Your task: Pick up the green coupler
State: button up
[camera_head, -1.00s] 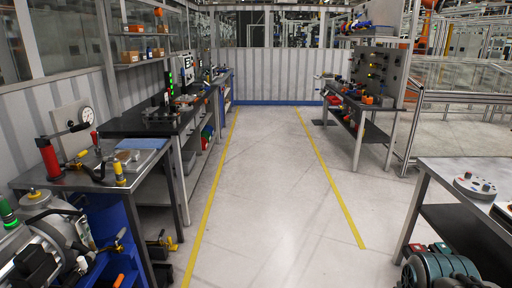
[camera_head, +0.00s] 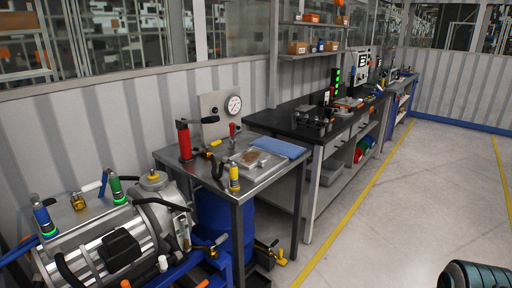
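The green coupler (camera_head: 115,188) is a small upright fitting with a green body, a grey top and a glowing green ring at its base. It stands on top of the silver motor-like machine (camera_head: 95,245) at the lower left. A blue coupler (camera_head: 43,217), also with a green glowing ring, stands to its left on the same machine.
A steel table (camera_head: 239,202) right of the machine holds a red hand pump (camera_head: 185,142), a yellow fitting (camera_head: 234,178), a gauge panel (camera_head: 222,104) and a blue cloth (camera_head: 279,147). A black workbench (camera_head: 274,119) stands beyond. The floor (camera_head: 405,200) at right is mostly clear.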

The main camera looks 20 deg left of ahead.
aim_at(117, 192)
jog(key=u, duration=0.8)
jog(key=i, duration=0.8)
jog(key=u, duration=1.4)
jog(key=i, duration=1)
jog(key=u, duration=0.15)
